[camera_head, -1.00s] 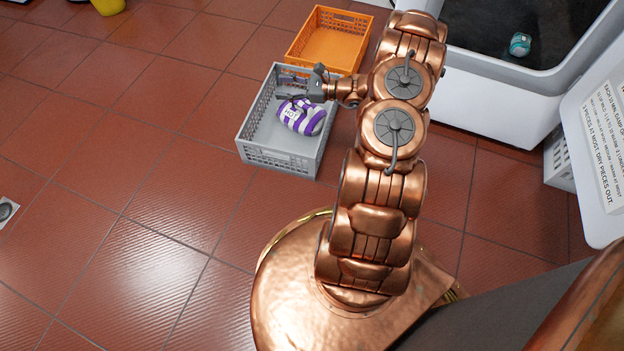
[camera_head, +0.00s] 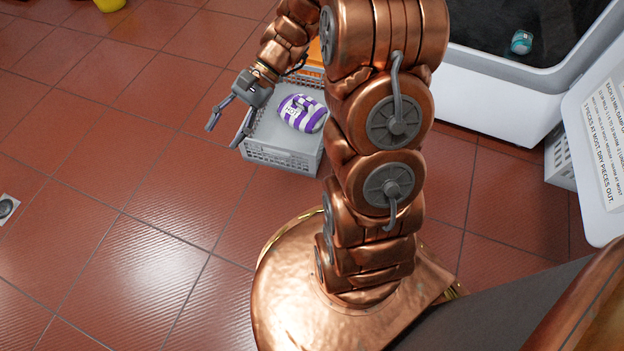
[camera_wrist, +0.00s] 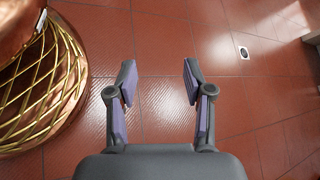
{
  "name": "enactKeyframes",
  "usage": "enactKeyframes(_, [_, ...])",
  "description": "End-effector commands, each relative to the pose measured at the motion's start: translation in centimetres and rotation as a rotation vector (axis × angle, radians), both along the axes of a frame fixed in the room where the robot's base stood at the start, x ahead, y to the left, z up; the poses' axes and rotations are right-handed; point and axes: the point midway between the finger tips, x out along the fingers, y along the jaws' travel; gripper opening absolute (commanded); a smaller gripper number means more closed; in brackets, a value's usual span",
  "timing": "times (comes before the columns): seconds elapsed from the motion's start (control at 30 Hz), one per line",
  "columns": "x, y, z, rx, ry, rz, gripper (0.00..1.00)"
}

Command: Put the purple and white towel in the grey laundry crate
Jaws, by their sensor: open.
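The purple and white striped towel (camera_head: 301,113), rolled up, lies inside the grey laundry crate (camera_head: 283,160) on the floor in the head view. My gripper (camera_head: 223,132) is open and empty, in front of and above the crate's left side. It is apart from the towel. In the wrist view my gripper (camera_wrist: 158,82) shows its two fingers spread, with only floor tiles between them. My arm hides the crate's right edge and part of its back.
An orange crate (camera_head: 316,56) stands behind the grey one, mostly hidden by my arm. A white tub (camera_head: 490,85) at the back right holds a small teal rolled item (camera_head: 521,42). A sign board (camera_head: 608,140) is at the right.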

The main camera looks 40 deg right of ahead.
Motion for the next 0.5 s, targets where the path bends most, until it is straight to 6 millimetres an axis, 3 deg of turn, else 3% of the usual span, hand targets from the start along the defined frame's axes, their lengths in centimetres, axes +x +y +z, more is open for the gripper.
enactKeyframes(0.2, [-5.7,1.8,1.7,-0.136,-0.059,0.211,0.51])
enactKeyframes(0.5, [-13.0,1.6,3.2,-0.324,-0.148,0.485,0.51])
